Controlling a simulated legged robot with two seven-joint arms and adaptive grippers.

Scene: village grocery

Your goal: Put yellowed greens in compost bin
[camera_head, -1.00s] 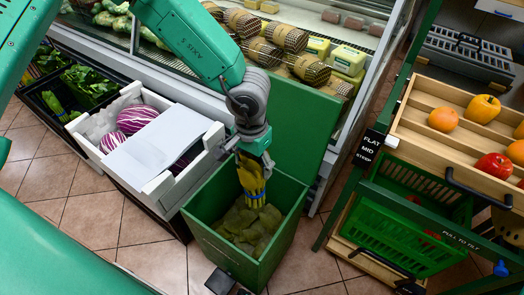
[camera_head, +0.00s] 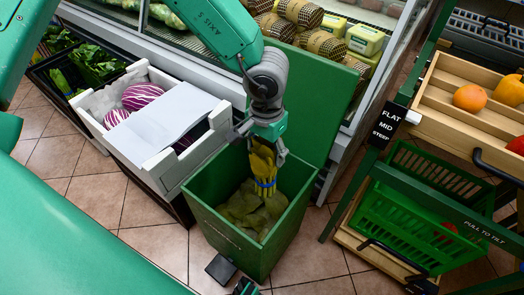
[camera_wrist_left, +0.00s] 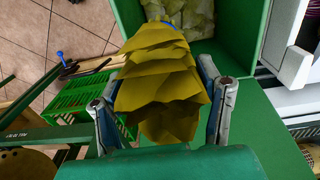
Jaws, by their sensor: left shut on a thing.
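My left gripper (camera_head: 260,147) is shut on a bundle of yellowed greens (camera_head: 263,172), tied with a blue band. The bundle hangs upright over the open green compost bin (camera_head: 225,235), its lower end at or just inside the mouth. In the left wrist view the bundle's yellow-olive leaves (camera_wrist_left: 165,75) lie between the two fingers of the gripper (camera_wrist_left: 163,90). Duller olive-green stuff (camera_head: 250,210) lies inside the bin. The bin's lid (camera_head: 325,100) stands open behind it.
A white crate with purple-striped vegetables (camera_head: 142,96) and a white sheet (camera_head: 170,128) stands left of the bin. A black pedal (camera_head: 220,270) is at the bin's front. A green basket (camera_head: 420,225) and wooden fruit rack (camera_head: 455,130) stand right. Tiled floor (camera_head: 150,240) is free in front.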

